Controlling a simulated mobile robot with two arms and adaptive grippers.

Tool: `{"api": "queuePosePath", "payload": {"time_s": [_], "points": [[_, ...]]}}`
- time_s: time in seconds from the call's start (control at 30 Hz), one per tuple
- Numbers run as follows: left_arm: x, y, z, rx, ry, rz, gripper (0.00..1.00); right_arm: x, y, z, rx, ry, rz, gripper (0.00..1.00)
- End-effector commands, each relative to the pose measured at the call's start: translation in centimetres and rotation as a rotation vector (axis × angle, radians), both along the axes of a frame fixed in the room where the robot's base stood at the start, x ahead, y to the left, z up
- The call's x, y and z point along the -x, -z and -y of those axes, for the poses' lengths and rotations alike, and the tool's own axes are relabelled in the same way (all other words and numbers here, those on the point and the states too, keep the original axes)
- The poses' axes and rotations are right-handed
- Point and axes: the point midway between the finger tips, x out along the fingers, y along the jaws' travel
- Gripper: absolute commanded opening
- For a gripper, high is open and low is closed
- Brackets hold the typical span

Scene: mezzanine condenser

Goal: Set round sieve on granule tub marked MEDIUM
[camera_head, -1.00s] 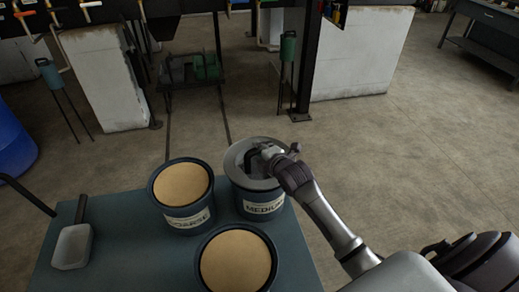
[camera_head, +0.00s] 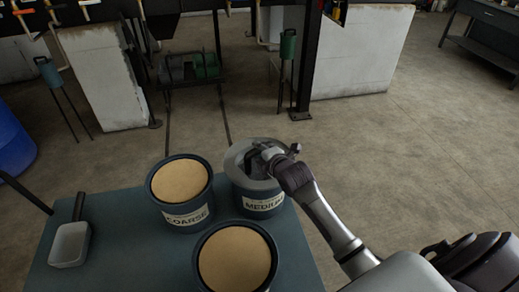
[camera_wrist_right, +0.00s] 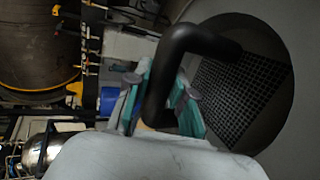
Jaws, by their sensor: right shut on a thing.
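The round sieve (camera_head: 236,160) is a grey ring that sits over the mouth of the dark blue tub marked MEDIUM (camera_head: 262,204). I cannot tell whether its rim rests fully on the tub. In the right wrist view the sieve's mesh (camera_wrist_right: 240,90) and its bent black handle (camera_wrist_right: 190,45) show close up. My right gripper (camera_head: 268,158) is at the sieve's inner edge; the right wrist view shows its teal-padded fingers (camera_wrist_right: 165,105) shut around the handle. My left gripper is not in view.
The tub marked COARSE (camera_head: 187,216) stands left of the MEDIUM tub. Another tub (camera_head: 236,262), with tan granules and no label visible, stands in front. A scoop (camera_head: 70,243) lies at the left of the blue-grey table (camera_head: 130,240). A blue drum (camera_head: 12,145) stands on the floor at left.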

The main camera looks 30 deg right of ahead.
Motion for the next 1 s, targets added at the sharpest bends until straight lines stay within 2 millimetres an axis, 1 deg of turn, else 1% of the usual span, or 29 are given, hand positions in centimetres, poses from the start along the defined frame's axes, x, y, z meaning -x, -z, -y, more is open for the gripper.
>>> {"api": "queuePosePath", "payload": {"time_s": [0.33,0.37,0.5,0.53,0.77,0.87,0.97,1.0], "points": [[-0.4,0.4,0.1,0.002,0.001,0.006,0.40,0.0,0.6,0.0,0.000,0.000,0.003,0.00],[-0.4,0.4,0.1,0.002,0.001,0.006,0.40,0.0,0.6,0.0,0.000,0.000,0.003,0.24],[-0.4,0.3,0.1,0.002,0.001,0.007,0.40,0.0,0.6,0.0,0.000,0.000,0.002,0.48],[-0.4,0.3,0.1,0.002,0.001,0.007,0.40,0.0,0.6,0.0,0.000,0.000,0.002,0.52],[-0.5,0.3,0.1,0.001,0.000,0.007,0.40,0.0,0.8,0.0,0.000,0.000,-0.003,0.52],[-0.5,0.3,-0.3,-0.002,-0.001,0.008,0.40,0.2,0.8,0.0,0.000,0.000,-0.003,0.52],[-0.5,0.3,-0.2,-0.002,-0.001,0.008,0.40,1.0,0.5,0.0,0.001,0.000,-0.002,0.52],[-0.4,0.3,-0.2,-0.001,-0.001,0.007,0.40,1.6,0.3,0.0,0.002,-0.001,-0.002,0.52]]}}
